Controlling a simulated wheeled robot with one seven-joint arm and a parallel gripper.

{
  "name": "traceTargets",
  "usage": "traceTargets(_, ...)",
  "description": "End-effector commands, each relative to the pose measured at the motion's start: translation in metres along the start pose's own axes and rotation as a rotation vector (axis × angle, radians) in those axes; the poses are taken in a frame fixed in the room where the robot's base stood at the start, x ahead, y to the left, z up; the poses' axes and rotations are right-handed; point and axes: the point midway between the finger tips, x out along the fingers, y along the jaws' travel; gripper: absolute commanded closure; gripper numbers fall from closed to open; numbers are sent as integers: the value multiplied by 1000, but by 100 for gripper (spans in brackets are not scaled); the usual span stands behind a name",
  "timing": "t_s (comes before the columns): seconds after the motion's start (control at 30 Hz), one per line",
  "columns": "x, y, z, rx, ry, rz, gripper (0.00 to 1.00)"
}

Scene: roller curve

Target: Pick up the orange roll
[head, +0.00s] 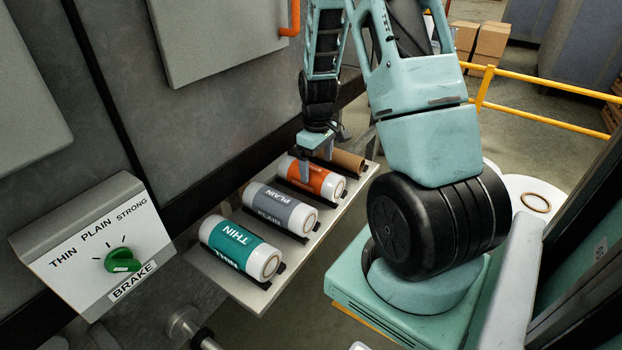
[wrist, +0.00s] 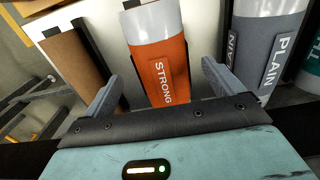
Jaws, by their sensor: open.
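The orange roll (head: 316,178) has white ends and lies in a black cradle on a light shelf, third from the front. In the wrist view the orange roll (wrist: 160,68) carries the label STRONG and lies between my two fingers. My gripper (head: 320,163) is over the roll, one finger in front of its orange band. In the wrist view my gripper (wrist: 160,90) is open, with a finger on each side of the roll and visible gaps. Part of the roll is hidden behind the gripper body.
A grey PLAIN roll (head: 280,208) and a teal THIN roll (head: 240,247) lie nearer on the shelf (head: 262,297). A bare brown tube (head: 348,160) lies beyond the orange roll. A panel with a green brake knob (head: 122,260) is at left. The wall stands close behind the shelf.

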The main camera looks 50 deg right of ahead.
Motion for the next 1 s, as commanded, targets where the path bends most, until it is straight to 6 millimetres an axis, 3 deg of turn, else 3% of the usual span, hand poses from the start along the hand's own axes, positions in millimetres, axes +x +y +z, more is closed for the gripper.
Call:
traceTargets(0.23, 18, 0, -2, -1, -1, 0, 7)
traceTargets(0.5, 55, -1, -6, 0, -2, -1, 7)
traceTargets(0.83, 62, -1, -7, 0, 1, 2, 7)
traceTargets(0.87, 62, -1, -7, 0, 1, 2, 10)
traceTargets(1.0, 62, -1, -7, 0, 1, 1, 49)
